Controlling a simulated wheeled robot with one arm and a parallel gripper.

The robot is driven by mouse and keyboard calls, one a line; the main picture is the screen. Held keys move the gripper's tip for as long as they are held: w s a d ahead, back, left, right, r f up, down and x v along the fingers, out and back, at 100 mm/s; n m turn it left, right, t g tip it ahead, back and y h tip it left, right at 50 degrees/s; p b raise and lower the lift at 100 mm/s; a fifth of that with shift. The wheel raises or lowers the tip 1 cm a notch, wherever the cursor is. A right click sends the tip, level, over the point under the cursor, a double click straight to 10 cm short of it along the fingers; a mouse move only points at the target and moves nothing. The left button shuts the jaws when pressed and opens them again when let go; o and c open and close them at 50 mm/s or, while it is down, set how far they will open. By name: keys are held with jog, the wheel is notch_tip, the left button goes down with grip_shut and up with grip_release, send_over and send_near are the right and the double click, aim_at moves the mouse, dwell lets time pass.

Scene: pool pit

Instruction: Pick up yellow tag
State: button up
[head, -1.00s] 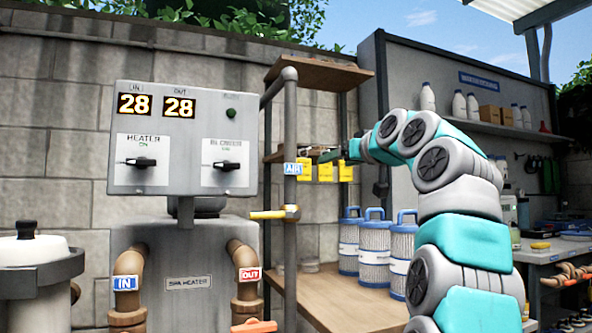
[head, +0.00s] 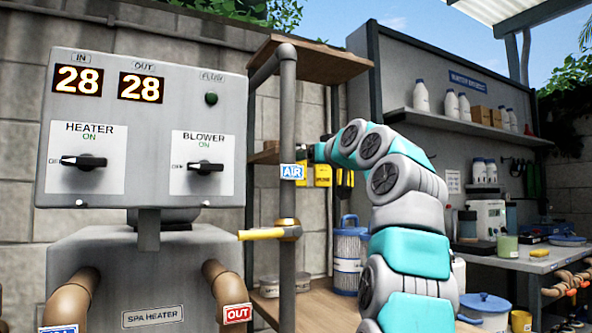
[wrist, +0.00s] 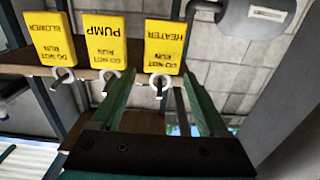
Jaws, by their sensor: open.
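Three yellow tags hang in a row from hooks on the edge of a wooden shelf. In the wrist view, upside down, they are the BLOWER tag (wrist: 50,38), the PUMP tag (wrist: 105,40) and the HEATER tag (wrist: 166,45). In the head view a yellow tag (head: 322,176) shows beside the AIR label, and the others are partly hidden. My gripper (wrist: 156,78) is open and empty. In the wrist view its fingers point toward the HEATER tag and its hook, one finger on each side. I cannot tell the remaining distance.
A vertical pipe (head: 288,120) with an AIR label and a yellow-handled valve (head: 265,233) stands before the shelves. The heater control panel (head: 145,130) is at left. A blue-topped filter (head: 348,250) stands on the lower shelf. A workbench (head: 530,262) is at right.

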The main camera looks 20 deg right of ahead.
aim_at(299, 163)
jog(key=w+p, duration=0.1)
jog(key=w, duration=0.1)
jog(key=w+p, duration=0.1)
jog(key=w, duration=0.2)
jog(key=shift+a+f, duration=0.15)
jog(key=shift+s, duration=0.1)
jog(key=c, duration=1.1)
jog(key=shift+r, duration=0.2)
jog(key=shift+s, duration=0.1)
